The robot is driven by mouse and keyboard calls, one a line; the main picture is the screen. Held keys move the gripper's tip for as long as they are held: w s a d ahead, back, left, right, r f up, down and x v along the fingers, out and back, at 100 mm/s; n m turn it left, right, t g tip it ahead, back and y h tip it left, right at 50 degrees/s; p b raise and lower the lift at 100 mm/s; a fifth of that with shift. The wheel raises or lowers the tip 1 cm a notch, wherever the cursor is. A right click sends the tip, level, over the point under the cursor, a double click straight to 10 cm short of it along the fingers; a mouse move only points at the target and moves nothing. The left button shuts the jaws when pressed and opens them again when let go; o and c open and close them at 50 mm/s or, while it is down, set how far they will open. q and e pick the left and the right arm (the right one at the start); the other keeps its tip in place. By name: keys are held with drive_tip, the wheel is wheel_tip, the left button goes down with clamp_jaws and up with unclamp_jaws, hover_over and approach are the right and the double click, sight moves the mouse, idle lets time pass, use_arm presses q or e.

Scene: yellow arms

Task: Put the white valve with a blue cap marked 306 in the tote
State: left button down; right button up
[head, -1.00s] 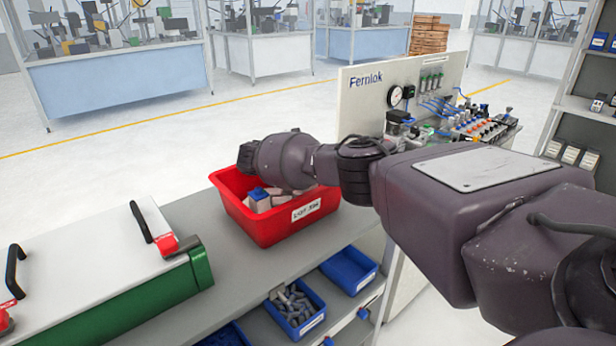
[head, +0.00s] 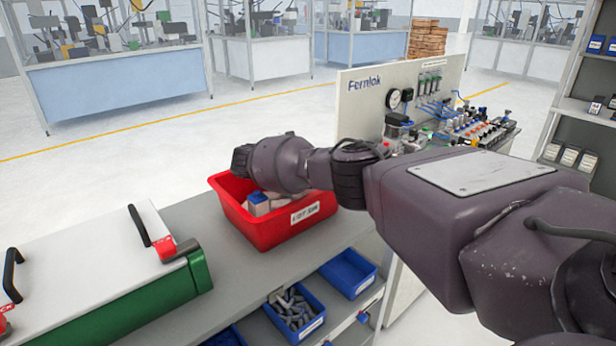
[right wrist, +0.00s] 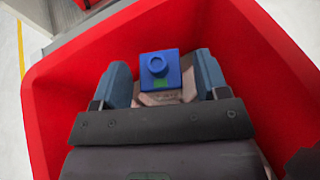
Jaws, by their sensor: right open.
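The red tote (head: 283,233) stands on the grey bench with a white label on its front. A white valve with a blue cap (head: 258,203) lies inside it among pale parts. In the right wrist view the blue cap (right wrist: 159,66) faces the camera, and its pale body is partly hidden. No 306 mark is readable on it. My right gripper (right wrist: 163,80) is inside the tote, open, with one blue-grey finger on each side of the valve. I cannot tell whether the fingers touch it. In the head view my dark wrist hides the fingers. My left gripper is not in view.
A green case (head: 150,305) with a white lid and black handles is left of the tote. Blue bins (head: 348,272) sit on the shelf below. A Fernlok panel with gauge and tubing (head: 400,95) stands behind my arm. Bare bench lies between case and tote.

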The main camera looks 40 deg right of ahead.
drive_tip(key=v, duration=0.9)
drive_tip(key=shift+a, duration=0.1)
drive_tip(key=shift+v, duration=0.85)
